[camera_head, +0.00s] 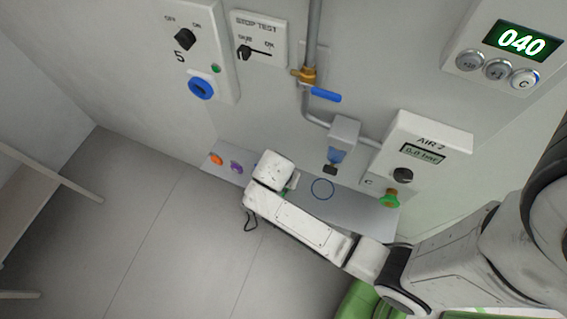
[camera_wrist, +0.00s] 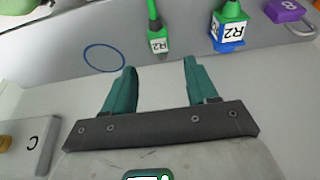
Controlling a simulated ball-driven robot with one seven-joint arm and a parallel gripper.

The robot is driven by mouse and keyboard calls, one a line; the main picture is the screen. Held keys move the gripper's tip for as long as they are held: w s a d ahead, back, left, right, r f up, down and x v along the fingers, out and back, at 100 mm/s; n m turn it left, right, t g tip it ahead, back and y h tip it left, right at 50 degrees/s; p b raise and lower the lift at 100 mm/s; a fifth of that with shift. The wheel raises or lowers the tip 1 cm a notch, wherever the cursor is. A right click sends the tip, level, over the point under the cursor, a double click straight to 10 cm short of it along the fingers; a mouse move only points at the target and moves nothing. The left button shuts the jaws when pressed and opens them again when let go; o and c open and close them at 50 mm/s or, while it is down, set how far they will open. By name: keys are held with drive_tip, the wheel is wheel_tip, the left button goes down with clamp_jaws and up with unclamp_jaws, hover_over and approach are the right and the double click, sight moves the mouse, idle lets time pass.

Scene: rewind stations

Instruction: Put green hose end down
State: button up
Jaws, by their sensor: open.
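A green hose end (camera_wrist: 153,18) with a white R2 tag (camera_wrist: 159,45) is on the grey shelf (camera_wrist: 75,35) in the wrist view. It lies just beyond the gap between my fingertips. My gripper (camera_wrist: 159,68) is open, its teal fingers apart with nothing between them. A second green piece with an R2 tag and blue lower part (camera_wrist: 229,35) is to the right. A blue ring mark (camera_wrist: 104,58) is left of the hose end. In the head view the ring (camera_head: 322,189) is right of my gripper, and my arm mostly hides the hose end.
A purple tagged piece (camera_wrist: 287,11) is at the wrist view's upper right. Orange (camera_head: 217,159) and purple (camera_head: 236,168) pieces line the shelf's left end. The AIR 2 box (camera_head: 425,148), reading 0.0 bar, has a green fitting (camera_head: 390,199) below. A blue-tipped outlet (camera_head: 335,157) hangs above the shelf.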

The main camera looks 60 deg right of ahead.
drive_tip(key=s+a+r+n+y, duration=0.3)
drive_tip(key=s+r+n, duration=0.8)
drive_tip(key=n, duration=0.4)
drive_tip(key=shift+a+r+y, duration=0.15)
drive_tip(key=shift+r+y, duration=0.15)
drive_tip(key=shift+r, duration=0.6)
